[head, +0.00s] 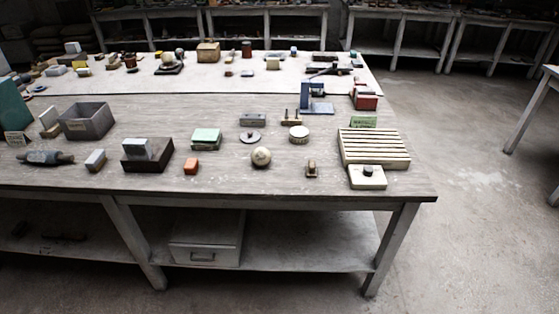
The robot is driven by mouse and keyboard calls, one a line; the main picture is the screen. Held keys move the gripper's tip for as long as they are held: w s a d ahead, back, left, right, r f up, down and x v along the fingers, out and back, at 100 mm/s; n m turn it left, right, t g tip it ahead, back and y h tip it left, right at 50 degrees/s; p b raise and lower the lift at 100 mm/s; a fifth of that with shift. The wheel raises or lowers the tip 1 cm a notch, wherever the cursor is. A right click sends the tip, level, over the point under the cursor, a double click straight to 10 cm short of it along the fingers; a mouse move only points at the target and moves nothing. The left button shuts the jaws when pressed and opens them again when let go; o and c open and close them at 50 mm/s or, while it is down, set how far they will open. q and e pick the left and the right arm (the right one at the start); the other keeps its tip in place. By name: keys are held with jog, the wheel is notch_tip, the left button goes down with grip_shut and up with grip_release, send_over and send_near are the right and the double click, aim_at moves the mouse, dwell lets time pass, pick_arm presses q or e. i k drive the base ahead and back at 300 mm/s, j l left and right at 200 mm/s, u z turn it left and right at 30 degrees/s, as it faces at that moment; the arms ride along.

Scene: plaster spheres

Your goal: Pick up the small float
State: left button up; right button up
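A small brown wooden piece with a raised grip-like part (311,170) stands near the front edge of the table, right of the pale sphere (261,157). It looks most like the small float, but it is too small to be sure. A cream block with a dark knob on top (367,178) sits at the front right corner. It also has a float-like shape. Neither of my grippers is in view, and nothing is seen touching these things.
The wooden table (230,182) has bare room around the small piece.

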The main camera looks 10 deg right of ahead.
aim_at(311, 169)
jog(key=i+z, duration=0.2)
jog(key=i, duration=0.25)
jog(key=i+j+z, duration=0.15)
jog(key=i, duration=0.3)
jog(key=i+j+z, duration=0.2)
jog(key=i, duration=0.25)
